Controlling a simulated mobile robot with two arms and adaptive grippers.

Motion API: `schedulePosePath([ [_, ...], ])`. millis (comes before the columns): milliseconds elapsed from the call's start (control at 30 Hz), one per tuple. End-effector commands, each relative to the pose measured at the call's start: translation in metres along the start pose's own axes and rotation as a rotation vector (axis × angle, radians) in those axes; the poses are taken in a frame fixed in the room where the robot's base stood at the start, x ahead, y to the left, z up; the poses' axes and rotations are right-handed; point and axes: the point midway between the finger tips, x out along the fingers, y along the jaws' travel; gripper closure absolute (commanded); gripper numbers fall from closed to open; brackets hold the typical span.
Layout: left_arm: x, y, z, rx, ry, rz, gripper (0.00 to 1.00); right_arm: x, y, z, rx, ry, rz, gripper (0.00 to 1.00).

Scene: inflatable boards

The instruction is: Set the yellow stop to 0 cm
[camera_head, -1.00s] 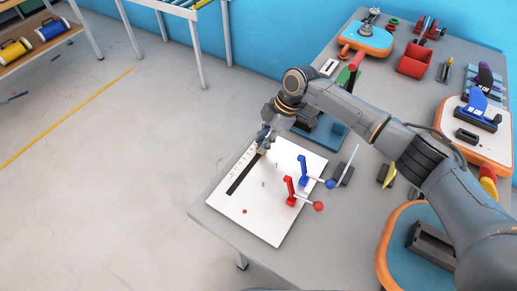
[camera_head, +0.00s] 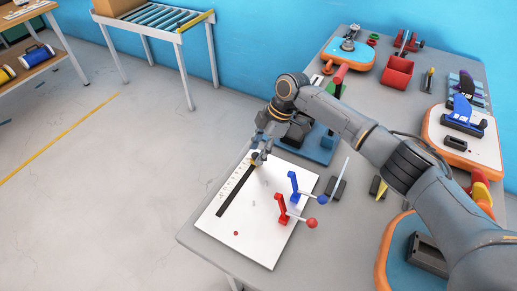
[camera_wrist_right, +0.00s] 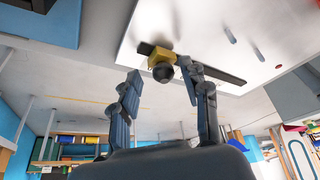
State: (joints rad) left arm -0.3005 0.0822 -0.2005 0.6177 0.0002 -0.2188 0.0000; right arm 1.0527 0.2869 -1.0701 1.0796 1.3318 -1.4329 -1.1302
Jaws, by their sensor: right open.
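The yellow stop (camera_wrist_right: 161,60) is a small yellow block with a black round knob, seated on a dark slotted rail (camera_wrist_right: 222,74) in the right wrist view. In the head view the rail (camera_head: 237,191) runs across a white board, and the stop is mostly hidden by my gripper at the rail's far end. Scale marks (camera_head: 233,183) run beside the rail; their numbers are too small to read. My right gripper (camera_head: 261,157) is open at the stop. In the wrist view its two fingers (camera_wrist_right: 163,76) are spread either side of the knob, not closed on it. My left gripper is out of view.
On the white board (camera_head: 262,238), a blue lever (camera_head: 294,186) and a red lever (camera_head: 282,208) stand right of the rail. A blue-based device (camera_head: 318,146) sits just behind the board. Other boards and a red bin (camera_head: 396,72) lie farther back. Floor is clear at left.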

Motion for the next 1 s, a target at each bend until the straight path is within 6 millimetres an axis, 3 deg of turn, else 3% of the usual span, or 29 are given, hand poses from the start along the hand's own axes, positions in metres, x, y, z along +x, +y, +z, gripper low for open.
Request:
schedulePosePath([
  [167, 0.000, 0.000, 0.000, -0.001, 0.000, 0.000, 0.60, -0.019, 0.001, 0.000, 0.000, 0.001, 0.003, 0.54],
  [600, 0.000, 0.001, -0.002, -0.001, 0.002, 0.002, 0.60, -0.105, 0.001, 0.001, 0.001, 0.000, 0.003, 0.54],
  [800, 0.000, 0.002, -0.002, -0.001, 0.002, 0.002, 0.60, -0.119, 0.001, 0.001, 0.001, 0.000, 0.001, 0.54],
  [1000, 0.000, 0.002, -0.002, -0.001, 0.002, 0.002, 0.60, -0.120, 0.001, 0.001, 0.001, 0.000, 0.001, 0.54],
])
